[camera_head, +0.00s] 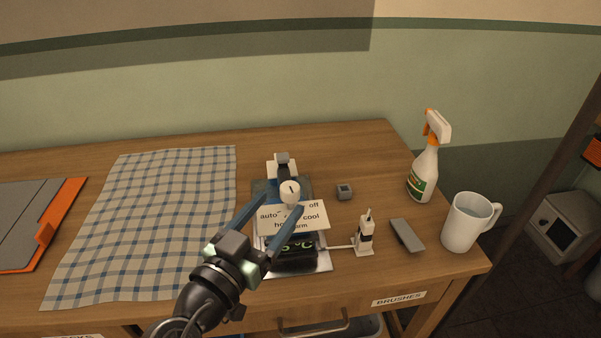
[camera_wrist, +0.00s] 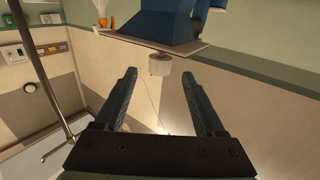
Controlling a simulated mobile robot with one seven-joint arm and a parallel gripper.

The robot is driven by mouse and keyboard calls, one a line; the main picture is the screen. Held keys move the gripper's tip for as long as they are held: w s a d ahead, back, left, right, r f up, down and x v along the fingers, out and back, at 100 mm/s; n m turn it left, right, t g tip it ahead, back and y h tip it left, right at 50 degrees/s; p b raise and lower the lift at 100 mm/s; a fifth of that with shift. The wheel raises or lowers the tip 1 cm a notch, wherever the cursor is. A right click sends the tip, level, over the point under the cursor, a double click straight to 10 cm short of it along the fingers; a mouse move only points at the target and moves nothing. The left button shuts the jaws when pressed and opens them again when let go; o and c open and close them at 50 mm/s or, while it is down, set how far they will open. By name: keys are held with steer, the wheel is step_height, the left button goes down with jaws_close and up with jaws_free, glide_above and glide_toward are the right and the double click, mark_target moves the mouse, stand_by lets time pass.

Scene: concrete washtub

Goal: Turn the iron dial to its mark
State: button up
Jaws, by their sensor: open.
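In the wrist view the knob (camera_wrist: 160,65) sits just beyond and between the fingertips (camera_wrist: 159,76), with a gap on both sides. Nothing is held. I cannot make out which marking is the target.
A dark display (camera_head: 293,257) lies in front of the label, with a small white bottle-like part (camera_head: 365,235) to its right. A grey cube (camera_head: 344,191), grey slab (camera_head: 407,235), mug (camera_head: 466,222) and spray bottle (camera_head: 426,165) stand right. A checked cloth (camera_head: 150,225) lies left.

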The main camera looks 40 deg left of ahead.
mark_target(294, 185)
steer(key=p+x, duration=0.1)
steer(key=x, duration=0.7)
steer(key=shift+w, duration=0.3)
jaws_close()
